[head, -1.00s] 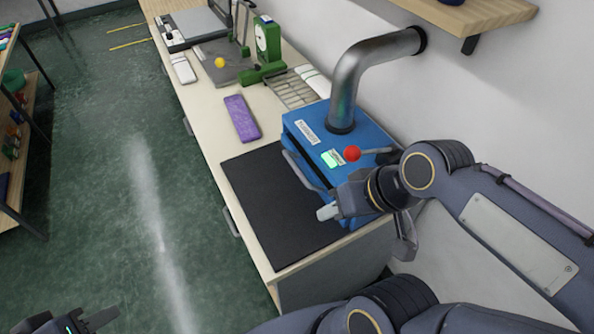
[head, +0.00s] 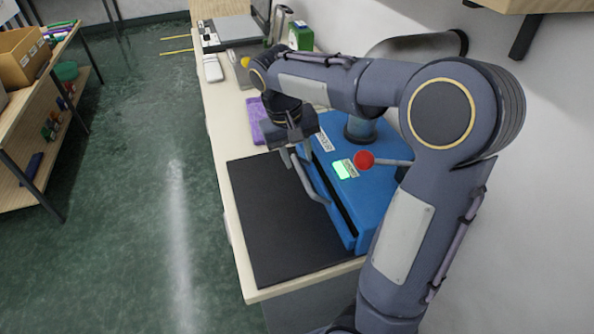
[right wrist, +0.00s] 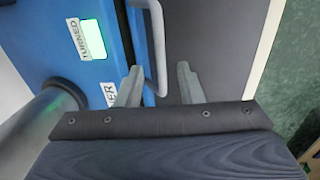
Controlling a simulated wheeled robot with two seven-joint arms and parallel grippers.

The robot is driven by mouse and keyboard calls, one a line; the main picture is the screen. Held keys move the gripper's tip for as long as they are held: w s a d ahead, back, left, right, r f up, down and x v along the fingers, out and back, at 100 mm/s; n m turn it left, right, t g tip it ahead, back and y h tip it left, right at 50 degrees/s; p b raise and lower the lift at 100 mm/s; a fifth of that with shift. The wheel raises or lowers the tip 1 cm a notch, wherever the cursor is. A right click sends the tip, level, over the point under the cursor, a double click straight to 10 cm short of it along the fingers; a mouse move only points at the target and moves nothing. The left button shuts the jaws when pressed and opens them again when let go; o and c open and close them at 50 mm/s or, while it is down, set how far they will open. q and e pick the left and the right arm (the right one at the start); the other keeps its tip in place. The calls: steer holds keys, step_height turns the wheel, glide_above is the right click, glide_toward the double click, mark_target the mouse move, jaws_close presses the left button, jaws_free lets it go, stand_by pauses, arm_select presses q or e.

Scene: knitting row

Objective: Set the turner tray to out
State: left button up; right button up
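The turner is a blue box (head: 375,200) at the right end of the bench, with a lit green panel (head: 343,169) labelled TURNED, which also shows in the right wrist view (right wrist: 92,40). A narrow dark gap runs between its body and its blue front strip (right wrist: 141,55). A grey bar handle (head: 311,183) stands off that front; it also shows in the right wrist view (right wrist: 157,45). My right gripper (head: 291,157) is at the handle's far end, fingers apart, one on each side of the handle in the right wrist view (right wrist: 160,82). Contact cannot be told. My left gripper is out of view.
A red-knobbed lever (head: 364,160) sticks out over the turner. A metal duct (head: 362,128) rises behind it, partly hidden by my arm. A clear black mat (head: 265,225) lies in front. A purple block (head: 256,118) lies beyond.

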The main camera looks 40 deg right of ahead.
mark_target(303, 175)
steer(key=f, duration=0.2)
steer(key=d+f, duration=0.1)
steer(key=f, duration=0.2)
steer(key=shift+s+f, duration=0.1)
steer(key=shift+s, duration=0.1)
jaws_close()
